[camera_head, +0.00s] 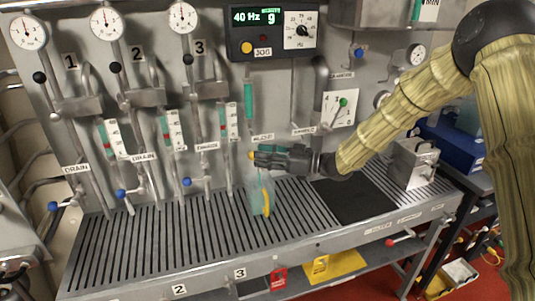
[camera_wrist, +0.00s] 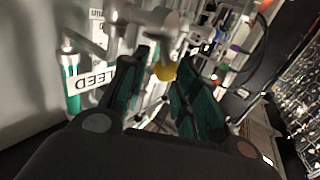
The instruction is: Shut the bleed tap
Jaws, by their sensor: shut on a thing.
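The bleed tap shows as a yellow knob (camera_head: 251,155), just below the label (camera_head: 263,138) on the panel. In the wrist view the yellow knob (camera_wrist: 165,71) sits between the fingertips, with the BLEED label (camera_wrist: 92,86) to its left. My gripper (camera_head: 258,157) reaches in from the right and is shut on the tap's knob. The tap body is mostly hidden behind the fingers. A green tube (camera_head: 249,100) runs down the panel above the tap.
A clear container with a yellow strip (camera_head: 266,200) stands below my gripper on the slotted bench (camera_head: 150,245). Blue-knobbed drain taps (camera_head: 187,182) and gauge columns line the panel to the left. A dark mat (camera_head: 352,200) and a metal box (camera_head: 412,163) lie to the right.

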